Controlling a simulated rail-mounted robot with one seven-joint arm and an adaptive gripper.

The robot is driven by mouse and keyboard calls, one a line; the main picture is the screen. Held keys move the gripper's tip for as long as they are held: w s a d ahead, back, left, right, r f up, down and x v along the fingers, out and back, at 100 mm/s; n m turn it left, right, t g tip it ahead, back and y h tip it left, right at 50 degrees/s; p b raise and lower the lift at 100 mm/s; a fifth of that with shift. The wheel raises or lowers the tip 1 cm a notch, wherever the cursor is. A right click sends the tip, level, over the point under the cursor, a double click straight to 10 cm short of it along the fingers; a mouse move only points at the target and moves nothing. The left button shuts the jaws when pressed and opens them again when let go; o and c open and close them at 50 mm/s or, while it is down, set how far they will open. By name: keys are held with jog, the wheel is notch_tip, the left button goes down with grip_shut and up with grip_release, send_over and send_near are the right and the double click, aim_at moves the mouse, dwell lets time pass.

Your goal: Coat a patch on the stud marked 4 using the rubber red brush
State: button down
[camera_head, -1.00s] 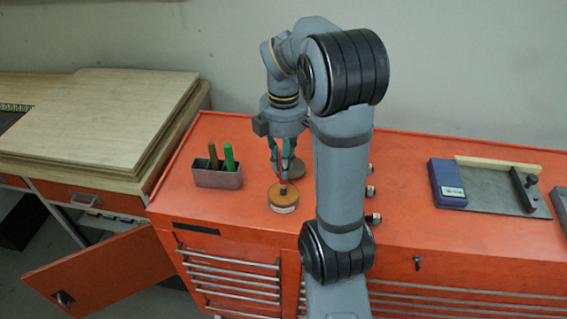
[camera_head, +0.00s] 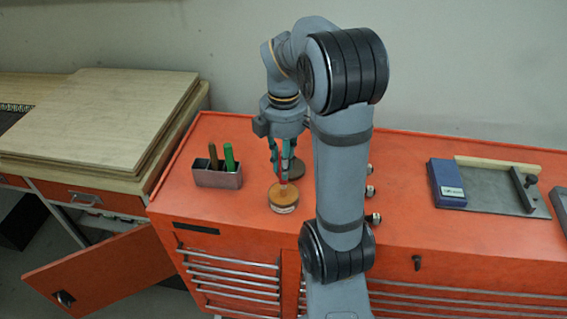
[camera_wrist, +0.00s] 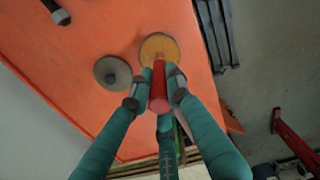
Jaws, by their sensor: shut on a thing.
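My gripper (camera_head: 284,172) is shut on the red brush, pointing down over the round tin (camera_head: 284,198). In the wrist view, the red handle (camera_wrist: 158,90) stands between my teal fingers (camera_wrist: 160,80), and its far end overlaps the tin's orange-brown top (camera_wrist: 160,42). I cannot tell whether the bristles touch the contents. Several studs stand on the orange cabinet top, right of my arm, such as one bolt-like stud (camera_head: 371,191); another shows in the wrist view (camera_wrist: 60,16). Their number marks are too small to read.
A grey round lid (camera_wrist: 113,73) lies beside the tin. A metal holder (camera_head: 217,178) with a brown and a green handle stands left. A blue box (camera_head: 446,183) and grey plate (camera_head: 495,190) lie right. Stacked boards (camera_head: 95,115) and an open door (camera_head: 100,272) are at left.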

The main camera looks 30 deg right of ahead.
jog(key=shift+r+p, duration=3.4)
jog(key=shift+r, duration=0.1)
